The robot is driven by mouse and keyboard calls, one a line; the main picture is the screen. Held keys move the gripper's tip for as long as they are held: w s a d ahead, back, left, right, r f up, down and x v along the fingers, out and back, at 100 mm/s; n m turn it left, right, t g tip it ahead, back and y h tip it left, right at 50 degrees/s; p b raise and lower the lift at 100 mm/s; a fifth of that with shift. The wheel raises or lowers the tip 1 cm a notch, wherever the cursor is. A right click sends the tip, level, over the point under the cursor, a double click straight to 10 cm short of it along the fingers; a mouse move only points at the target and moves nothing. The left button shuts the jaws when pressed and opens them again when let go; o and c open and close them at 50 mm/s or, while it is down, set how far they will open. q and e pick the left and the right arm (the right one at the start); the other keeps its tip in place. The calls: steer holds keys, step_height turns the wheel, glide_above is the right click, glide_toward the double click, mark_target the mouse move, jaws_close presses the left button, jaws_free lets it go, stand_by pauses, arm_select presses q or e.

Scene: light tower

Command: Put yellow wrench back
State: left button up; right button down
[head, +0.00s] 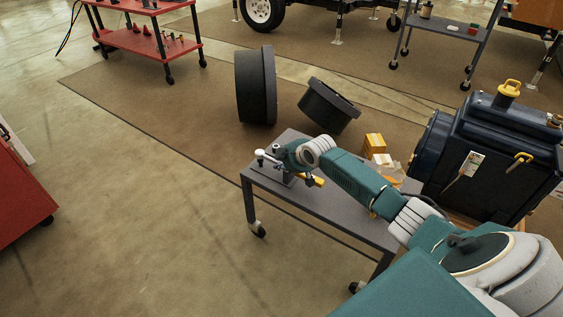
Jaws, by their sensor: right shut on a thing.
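My right arm reaches in from the lower right over a small grey cart (340,215). My right gripper (284,174) is at the cart's far left end, low over its top. A yellow-handled tool, seemingly the yellow wrench (311,181), shows just right of the gripper. The gripper appears shut on it, though the arm and fingers hide part of the grip. I cannot tell whether the wrench touches the cart. My left gripper is not in view.
A small silver-white fixture (264,156) stands at the cart's left end. A dark blue machine (480,150) stands close on the right. Two black wheels (256,85) are behind.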

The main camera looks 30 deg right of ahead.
steer(key=c, duration=1.5)
jaws_free()
steer(key=shift+s+f, duration=0.1)
steer(key=shift+f, duration=0.1)
steer(key=shift+s+f, duration=0.15)
steer(key=shift+f, duration=0.1)
steer(key=v, duration=1.2)
steer(key=shift+w+r, duration=0.25)
steer(key=shift+r, duration=0.15)
